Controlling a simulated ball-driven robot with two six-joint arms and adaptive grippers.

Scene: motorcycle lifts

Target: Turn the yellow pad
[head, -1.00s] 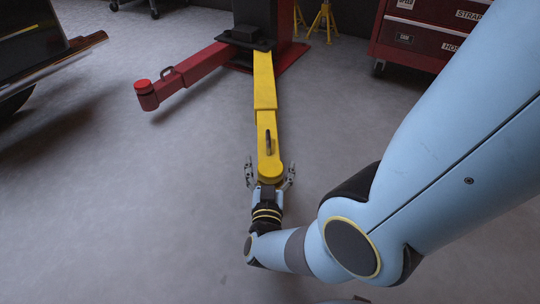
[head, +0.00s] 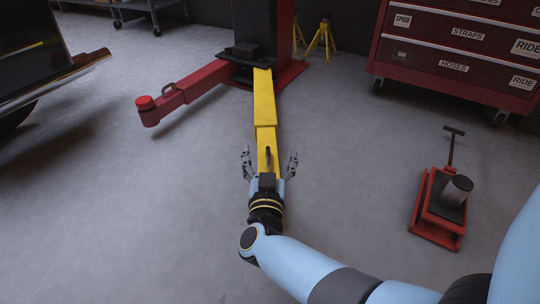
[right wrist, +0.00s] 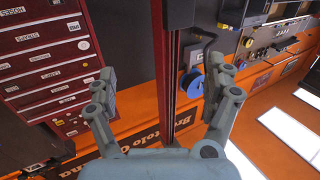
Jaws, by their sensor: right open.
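The yellow lift arm (head: 265,110) runs from the red column toward me in the head view, with a dark handle on its near part. The round yellow pad at its near end is hidden behind my right gripper and wrist. My right gripper (head: 269,160) is open, one finger on each side of the yellow arm's near end in the picture; I cannot tell whether it touches. In the right wrist view my gripper (right wrist: 168,90) has its fingers wide apart with nothing between them, and no yellow pad shows. My left gripper is out of view.
A red lift arm (head: 190,88) with a red pad (head: 145,103) reaches left from the column base. A red floor jack (head: 436,220) stands at right. A red tool cabinet (head: 455,55) and yellow stands (head: 322,40) are behind.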

